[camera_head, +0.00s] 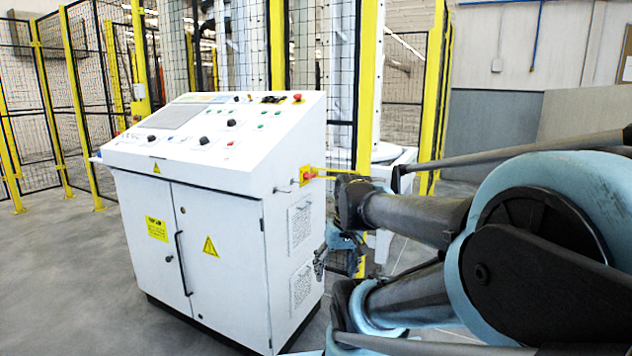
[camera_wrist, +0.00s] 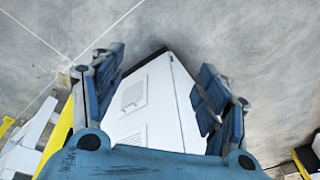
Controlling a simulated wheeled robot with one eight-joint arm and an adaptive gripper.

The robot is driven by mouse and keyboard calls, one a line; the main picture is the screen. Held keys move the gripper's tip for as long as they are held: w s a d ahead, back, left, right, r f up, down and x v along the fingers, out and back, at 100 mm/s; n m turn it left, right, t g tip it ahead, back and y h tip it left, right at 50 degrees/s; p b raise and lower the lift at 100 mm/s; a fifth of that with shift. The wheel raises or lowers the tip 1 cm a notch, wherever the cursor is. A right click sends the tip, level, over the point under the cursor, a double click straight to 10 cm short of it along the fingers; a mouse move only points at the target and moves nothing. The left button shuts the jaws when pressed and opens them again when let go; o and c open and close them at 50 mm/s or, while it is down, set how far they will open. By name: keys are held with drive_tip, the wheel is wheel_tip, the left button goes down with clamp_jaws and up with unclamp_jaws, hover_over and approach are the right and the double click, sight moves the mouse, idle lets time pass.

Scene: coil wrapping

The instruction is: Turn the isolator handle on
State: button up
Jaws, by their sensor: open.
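The isolator handle (camera_head: 307,174) is a small red handle on a yellow plate, on the right side wall of the white control cabinet (camera_head: 222,265), near its top. My gripper (camera_head: 338,258) hangs to the right of that side wall, lower than the handle and apart from it. In the wrist view my gripper (camera_wrist: 160,68) shows two blue fingers spread wide with nothing between them but the view of the cabinet side (camera_wrist: 150,105) and its vents. The handle cannot be made out in the wrist view.
The cabinet's sloped console (camera_head: 215,125) carries knobs, buttons and a screen. Yellow-framed mesh fencing (camera_head: 75,105) stands behind it. A yellow post (camera_head: 368,85) rises behind my gripper. Grey floor (camera_head: 60,270) is clear at the left.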

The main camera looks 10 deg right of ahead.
drive_tip(key=w+a+r+n+y, duration=0.1)
drive_tip(key=w+a+r+y, duration=0.15)
drive_tip(key=w, duration=0.35)
drive_tip(key=w+a+r+n+y, duration=0.1)
drive_tip(key=w+r+y, duration=0.1)
drive_tip(key=w+r, duration=0.35)
drive_tip(key=n+t+y, duration=0.8)
drive_tip(key=y, duration=0.1)
approach(309, 176)
drive_tip(key=w+d+x, duration=0.1)
drive_tip(key=x, duration=0.7)
drive_tip(key=shift+w+f, duration=0.3)
drive_tip(key=shift+f, duration=0.05)
drive_tip(key=shift+c, duration=0.5)
drive_tip(key=c, duration=0.7)
